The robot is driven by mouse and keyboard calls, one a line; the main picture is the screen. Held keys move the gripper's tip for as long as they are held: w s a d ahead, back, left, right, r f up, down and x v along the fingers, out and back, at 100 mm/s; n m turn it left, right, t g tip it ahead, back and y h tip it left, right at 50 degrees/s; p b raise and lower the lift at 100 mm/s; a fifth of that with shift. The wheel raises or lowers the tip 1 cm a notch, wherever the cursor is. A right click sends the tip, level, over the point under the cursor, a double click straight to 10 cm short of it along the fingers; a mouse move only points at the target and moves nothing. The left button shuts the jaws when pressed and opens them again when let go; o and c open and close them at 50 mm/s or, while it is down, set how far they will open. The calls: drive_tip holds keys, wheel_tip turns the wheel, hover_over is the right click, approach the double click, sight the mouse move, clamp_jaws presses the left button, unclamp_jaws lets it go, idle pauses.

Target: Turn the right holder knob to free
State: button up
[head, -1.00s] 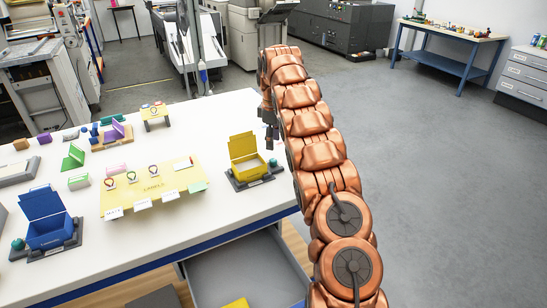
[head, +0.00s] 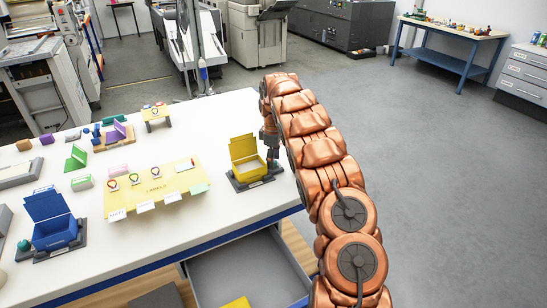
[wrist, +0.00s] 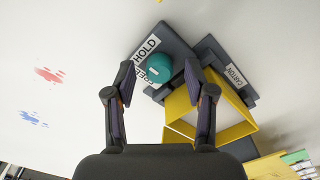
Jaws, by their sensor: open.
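The right holder (head: 238,184) is a dark grey base under an open yellow box (head: 247,168) at the right end of the white table. In the wrist view its round teal knob (wrist: 158,68) sits beside a white label reading HOLD and FREE (wrist: 146,60). A CARTON label (wrist: 235,76) is on the base's other side. My gripper (wrist: 160,73) is open, with the knob appearing between its fingertips; I cannot tell whether they touch it. I cannot make out a pointer mark on the knob. In the head view my gripper (head: 270,150) is beside the box's right side.
A yellow labels board (head: 155,187) lies left of the holder. A blue box (head: 52,228) in another holder with a teal knob (head: 24,245) stands farther left. An open grey drawer (head: 235,265) is below the table's front edge.

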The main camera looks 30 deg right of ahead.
drive_tip(key=shift+f, duration=0.2)
clamp_jaws()
idle(0.4)
